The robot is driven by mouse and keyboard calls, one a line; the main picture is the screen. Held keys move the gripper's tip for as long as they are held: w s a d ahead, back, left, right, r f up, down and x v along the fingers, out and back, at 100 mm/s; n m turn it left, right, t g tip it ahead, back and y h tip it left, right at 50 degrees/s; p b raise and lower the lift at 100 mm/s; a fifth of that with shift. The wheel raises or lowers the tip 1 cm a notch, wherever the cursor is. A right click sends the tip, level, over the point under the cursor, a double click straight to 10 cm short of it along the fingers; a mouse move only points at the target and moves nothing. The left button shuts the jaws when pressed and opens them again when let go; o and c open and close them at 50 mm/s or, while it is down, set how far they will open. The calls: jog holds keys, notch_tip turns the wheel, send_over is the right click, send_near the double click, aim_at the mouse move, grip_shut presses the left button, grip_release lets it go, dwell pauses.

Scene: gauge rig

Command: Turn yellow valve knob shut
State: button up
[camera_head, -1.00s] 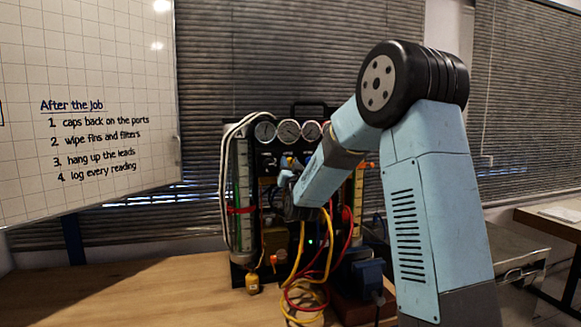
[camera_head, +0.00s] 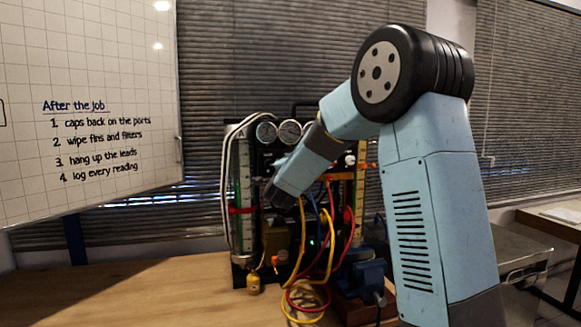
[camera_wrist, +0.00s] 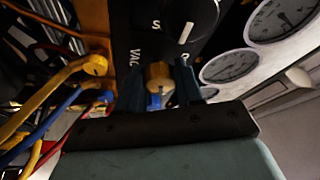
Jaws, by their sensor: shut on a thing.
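The yellow valve knob (camera_wrist: 159,74) shows in the wrist view as a small brass-yellow piece on the black panel, beside the "VAC" lettering. My gripper (camera_wrist: 161,84) has one dark blue finger on each side of it and is shut on it. A small blue part (camera_wrist: 155,101) shows just below the knob, between the fingers. The knob's turn angle is hard to read. In the head view, my forearm reaches the gauge rig (camera_head: 245,180), and the knob and fingertips cannot be made out there.
A black dial (camera_wrist: 190,22) with a white mark sits just above the knob. Round gauges (camera_wrist: 229,66) are close on the right. Yellow, blue and red hoses (camera_head: 328,225) hang from the rig's front. The wooden bench (camera_head: 130,290) is clear at left.

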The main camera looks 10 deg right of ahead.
jog(key=shift+m+g, duration=0.6)
jog(key=shift+m, duration=0.7)
jog(key=shift+d+f, duration=0.1)
jog(key=o, duration=1)
jog(key=shift+o, duration=0.2)
jog(key=r+v, duration=0.1)
jog(key=v, duration=1.2)
jog(key=shift+s+a+f, duration=0.25)
jog(key=shift+s+f, duration=0.1)
jog(key=shift+f, duration=0.1)
